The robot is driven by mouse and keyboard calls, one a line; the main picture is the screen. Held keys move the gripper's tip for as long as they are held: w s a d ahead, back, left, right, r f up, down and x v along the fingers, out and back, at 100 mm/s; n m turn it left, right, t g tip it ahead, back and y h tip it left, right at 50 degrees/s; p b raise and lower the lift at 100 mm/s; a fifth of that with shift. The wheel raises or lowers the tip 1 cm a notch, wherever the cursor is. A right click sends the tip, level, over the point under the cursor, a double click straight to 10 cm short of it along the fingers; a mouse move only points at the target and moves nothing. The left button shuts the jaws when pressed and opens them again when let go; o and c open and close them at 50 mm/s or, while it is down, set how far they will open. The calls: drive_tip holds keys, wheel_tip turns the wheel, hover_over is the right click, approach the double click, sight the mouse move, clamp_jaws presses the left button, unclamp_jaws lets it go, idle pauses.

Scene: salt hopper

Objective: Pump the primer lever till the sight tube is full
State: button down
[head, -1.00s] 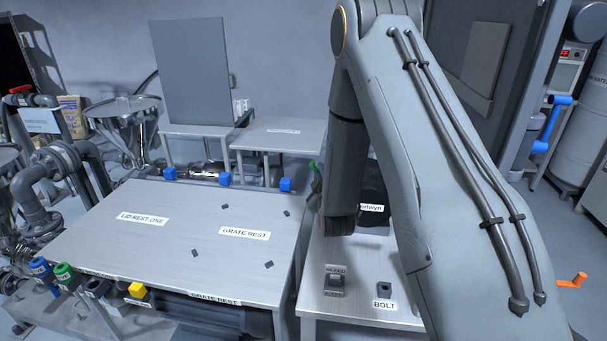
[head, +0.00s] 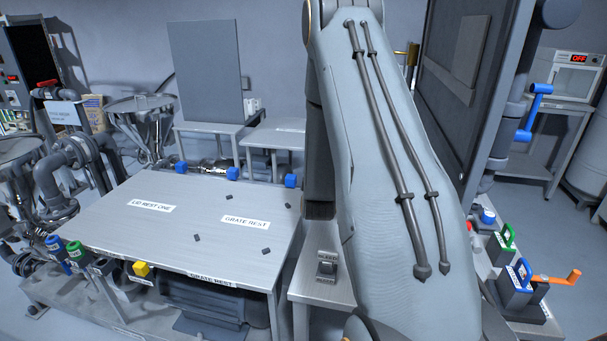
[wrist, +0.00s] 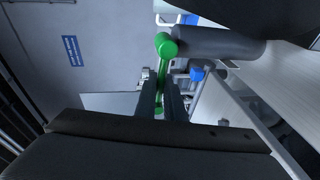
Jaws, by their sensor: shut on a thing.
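In the wrist view, a green lever (wrist: 165,47) with a round knob runs down between the dark fingers of my gripper (wrist: 162,98). My gripper is shut on this green lever, below its knob. I cannot read a label that names it as the primer lever. In the head view my arm hides the gripper and the lever. I cannot make out the sight tube or its level in either view.
A steel table (head: 110,215) with labelled rests stands at the left. A small bench (head: 305,284) with a switch (head: 327,266) is beside my arm. Green and blue handles and an orange crank (head: 560,278) are at the right. A dark grey cylinder (wrist: 218,46) lies close to the green knob.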

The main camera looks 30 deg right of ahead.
drive_tip(key=shift+s+f, duration=0.1)
drive_tip(key=shift+f, duration=0.05)
drive_tip(key=c, duration=1.8)
unclamp_jaws()
drive_tip(key=shift+c, duration=0.2)
drive_tip(key=b+v, duration=0.2)
drive_tip(key=v, duration=0.5)
drive_tip(key=shift+s+a, duration=0.2)
drive_tip(key=shift+s, duration=0.15)
drive_tip(key=shift+w+a, duration=0.1)
